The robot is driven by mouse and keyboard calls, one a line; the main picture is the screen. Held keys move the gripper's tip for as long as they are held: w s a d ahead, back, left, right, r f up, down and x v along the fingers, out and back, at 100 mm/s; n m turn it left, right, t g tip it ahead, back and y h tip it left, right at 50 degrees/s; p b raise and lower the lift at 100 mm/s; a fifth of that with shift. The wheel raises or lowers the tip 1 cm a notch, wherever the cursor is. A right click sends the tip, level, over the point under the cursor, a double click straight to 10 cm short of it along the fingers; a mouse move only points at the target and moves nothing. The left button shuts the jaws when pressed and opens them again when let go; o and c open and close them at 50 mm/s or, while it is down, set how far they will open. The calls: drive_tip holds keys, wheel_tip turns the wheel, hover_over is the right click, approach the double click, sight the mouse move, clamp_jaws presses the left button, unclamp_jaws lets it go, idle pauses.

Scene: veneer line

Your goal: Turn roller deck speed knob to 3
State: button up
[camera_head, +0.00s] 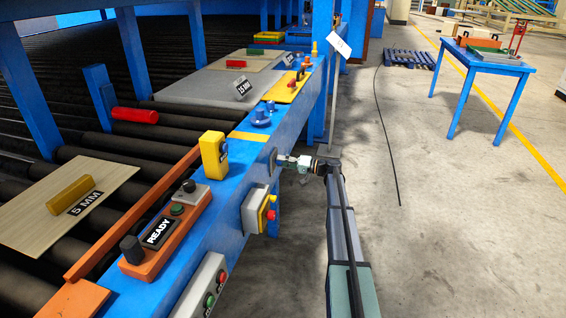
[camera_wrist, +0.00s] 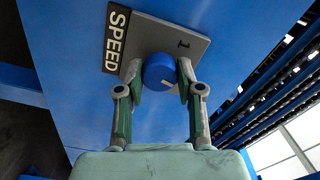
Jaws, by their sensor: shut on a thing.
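The blue speed knob (camera_wrist: 158,72) shows in the wrist view, on a grey square dial plate (camera_wrist: 200,44) fixed to the blue beam. The number 1 is printed near one edge of the plate; other numbers are not visible. A black SPEED label (camera_wrist: 116,38) is beside the plate. My gripper (camera_wrist: 159,69) is shut on the knob, one finger at each side. In the head view my gripper (camera_head: 283,160) reaches the side face of the blue beam from the right, and the knob is hidden there.
A grey box with a yellow face and red button (camera_head: 259,210) sticks out from the beam just nearer than my gripper. A green-and-red button box (camera_head: 203,287) is nearer still. A yellow block (camera_head: 214,155) stands on the beam top.

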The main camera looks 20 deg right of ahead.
drive_tip(key=m+p, duration=0.4)
drive_tip(key=m, duration=0.5)
drive_tip(key=shift+w+r, duration=0.1)
drive_tip(key=shift+m, duration=0.3)
drive_tip(key=o, duration=1.2)
drive_tip(key=shift+a, duration=0.1)
drive_tip(key=shift+c, duration=0.2)
drive_tip(key=v, duration=1.2)
